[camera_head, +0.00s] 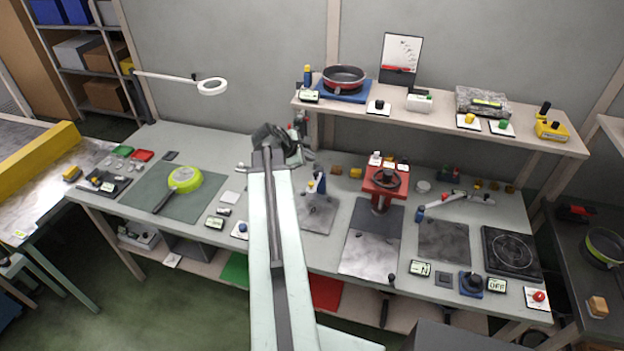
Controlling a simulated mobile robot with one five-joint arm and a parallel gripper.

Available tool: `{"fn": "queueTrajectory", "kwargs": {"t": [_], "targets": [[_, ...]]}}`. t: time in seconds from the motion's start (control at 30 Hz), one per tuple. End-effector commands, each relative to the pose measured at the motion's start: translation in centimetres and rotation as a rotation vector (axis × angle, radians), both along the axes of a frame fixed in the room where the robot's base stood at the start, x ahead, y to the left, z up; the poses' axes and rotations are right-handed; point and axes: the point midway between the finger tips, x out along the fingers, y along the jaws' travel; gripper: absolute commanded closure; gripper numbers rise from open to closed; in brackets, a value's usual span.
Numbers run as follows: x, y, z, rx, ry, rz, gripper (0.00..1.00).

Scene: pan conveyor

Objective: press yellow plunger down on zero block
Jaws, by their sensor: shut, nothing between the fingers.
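A white block with a yellow knob on top (468,120) sits on the raised shelf, right of its middle. It looks like the zero block with its yellow plunger, but it is too small to read any marking. My gripper (277,138) is the dark end of my pale arm, above the back of the bench. It is shut and empty, well left of the yellow-knobbed block and apart from it. Its fingertips are small and partly hidden by the arm.
The shelf (360,110) also holds a red pan (344,77), a block with a green knob (502,127) and a yellow device (551,127). Below stand a red press (385,180) and a hotplate (511,252). A green pan (185,179) lies left.

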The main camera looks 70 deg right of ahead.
Motion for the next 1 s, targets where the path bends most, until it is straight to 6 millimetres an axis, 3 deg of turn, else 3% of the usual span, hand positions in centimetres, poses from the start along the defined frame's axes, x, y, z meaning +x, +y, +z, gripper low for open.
{"fn": "queueTrajectory", "kwargs": {"t": [0.47, 1.0], "targets": [[-0.1, -0.1, -0.7, 0.000, 0.001, -0.001, 1.00], [-0.2, -0.1, -8.1, 0.000, 0.001, -0.003, 1.00]]}}
